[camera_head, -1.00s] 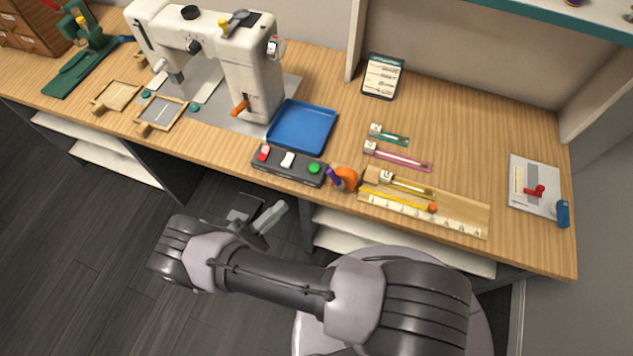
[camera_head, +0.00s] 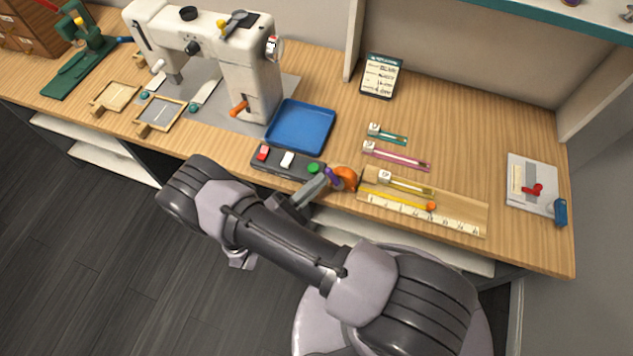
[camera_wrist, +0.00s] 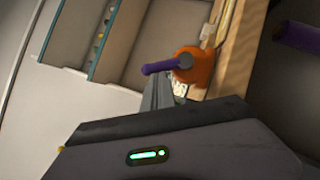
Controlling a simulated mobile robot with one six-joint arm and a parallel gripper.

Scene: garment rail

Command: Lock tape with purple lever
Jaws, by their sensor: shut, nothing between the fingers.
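The purple lever (camera_head: 332,178) sticks out from an orange tape holder (camera_head: 347,179) at the front edge of the table. In the wrist view the lever (camera_wrist: 160,67) points left from the orange body (camera_wrist: 196,66). My gripper (camera_head: 322,184) is shut and empty, its fingertips close beside the lever. In the wrist view the fingers (camera_wrist: 165,88) lie just below the lever; I cannot tell whether they touch it. Yellow tape (camera_head: 395,199) runs right from the holder along a ruled wooden board (camera_head: 460,210).
A control box (camera_head: 272,164) with red, white and green buttons stands just left of the holder. A blue tray (camera_head: 300,127) and a sewing machine (camera_head: 255,75) are behind. A plate with a red lever (camera_head: 533,189) lies right. Free table lies between.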

